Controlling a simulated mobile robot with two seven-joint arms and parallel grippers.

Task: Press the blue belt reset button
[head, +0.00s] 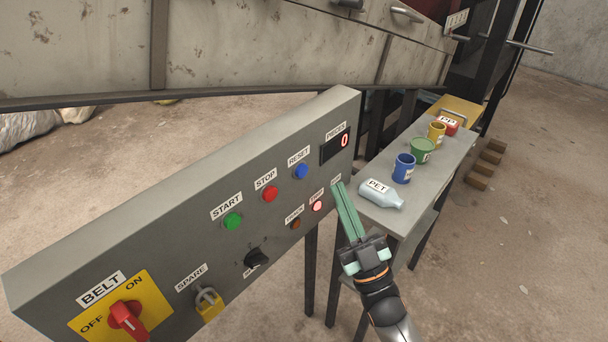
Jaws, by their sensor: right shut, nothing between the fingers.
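The blue reset button (302,172) sits on the grey control panel (160,240), under the RESET label and right of the red stop button (270,194). My right gripper (338,186) has green fingers that are shut with nothing between them. Its fingertips are in front of the panel's right end, to the right of and slightly below the blue button, apart from it in the picture. The fingers partly cover a label there. My left gripper is not in view.
The panel also carries a green start button (232,221), a lit red lamp (317,206), a black knob (257,258) and a red belt switch (128,318). A side table (400,216) with a PET bottle (382,194) and cups stands behind my right gripper.

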